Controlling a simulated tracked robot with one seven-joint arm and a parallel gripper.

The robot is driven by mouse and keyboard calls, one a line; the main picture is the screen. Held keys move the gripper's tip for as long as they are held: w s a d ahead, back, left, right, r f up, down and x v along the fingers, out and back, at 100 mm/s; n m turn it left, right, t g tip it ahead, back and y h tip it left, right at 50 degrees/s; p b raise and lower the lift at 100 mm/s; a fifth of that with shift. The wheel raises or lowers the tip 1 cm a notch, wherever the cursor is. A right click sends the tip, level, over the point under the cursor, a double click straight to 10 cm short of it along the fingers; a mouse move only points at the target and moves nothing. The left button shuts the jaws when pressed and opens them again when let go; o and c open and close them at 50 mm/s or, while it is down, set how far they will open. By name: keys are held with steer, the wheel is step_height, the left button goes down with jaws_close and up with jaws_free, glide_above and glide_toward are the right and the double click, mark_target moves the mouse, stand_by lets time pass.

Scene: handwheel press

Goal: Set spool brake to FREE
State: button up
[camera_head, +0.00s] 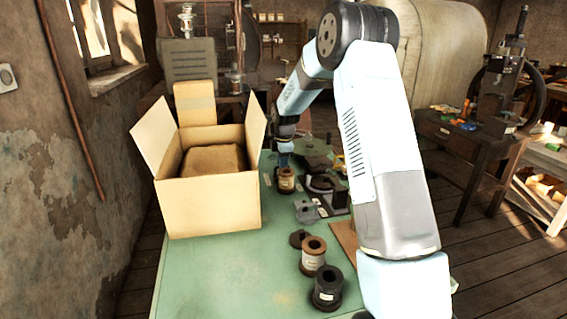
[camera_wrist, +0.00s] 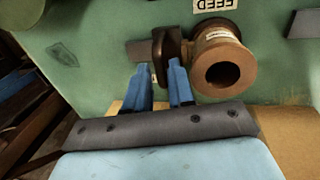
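A brown spool (camera_wrist: 218,68) with a hollow bore lies at the upper right of the wrist view, beside a "FEED" label (camera_wrist: 216,4) that reads upside down. A dark brown upright piece (camera_wrist: 170,42), probably the brake part, stands just left of the spool, with a flat grey-brown bar (camera_wrist: 139,50) reaching left from it. My gripper (camera_wrist: 162,68) has its two blue fingers apart, tips at the lower end of the dark piece. I cannot tell whether they touch it. In the head view my gripper (camera_head: 284,158) is just above a small labelled spool (camera_head: 286,183). No FREE marking is readable.
An open cardboard box (camera_head: 207,206) stands left on the green bench (camera_head: 215,270). A copper-coloured spool (camera_head: 313,258) and a black spool (camera_head: 327,288) stand nearer the front. Dark fixtures (camera_head: 326,188) lie right of my gripper. The front left bench is clear.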

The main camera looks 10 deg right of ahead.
jaws_close()
stand_by(1.4)
